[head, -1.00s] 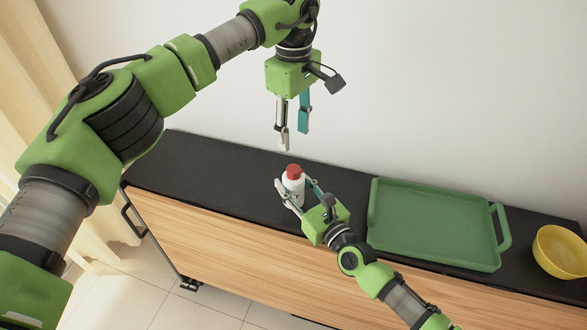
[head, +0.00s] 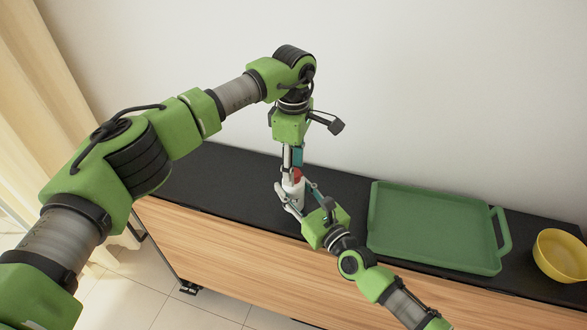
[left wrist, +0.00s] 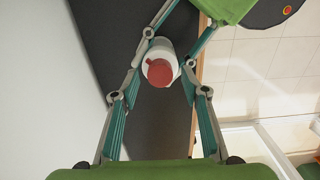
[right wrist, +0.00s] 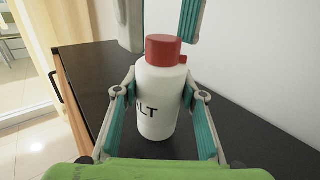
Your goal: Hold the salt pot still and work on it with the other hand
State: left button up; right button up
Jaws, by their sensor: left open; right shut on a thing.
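The salt pot (right wrist: 158,100) is a white bottle with a red lid (right wrist: 163,49) and dark lettering. It stands upright on the dark counter top. My right gripper (head: 294,195) is shut on its body from the front right; both fingers flank it in the right wrist view. My left gripper (head: 293,163) points down from above, open, its fingertips close over the lid. In the left wrist view the red lid (left wrist: 159,72) lies between and beyond the left fingers. I cannot tell whether the left fingers touch the lid. In the head view the left fingers partly hide the pot.
A green tray (head: 377,217) with a side handle lies on the counter (head: 215,177) to the right of the pot. A yellow bowl (head: 560,254) stands at the far right. The counter left of the pot is clear. A white wall rises behind.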

pick_arm(q)
jog(key=shift+f, duration=0.6)
jog(key=c, duration=1.1)
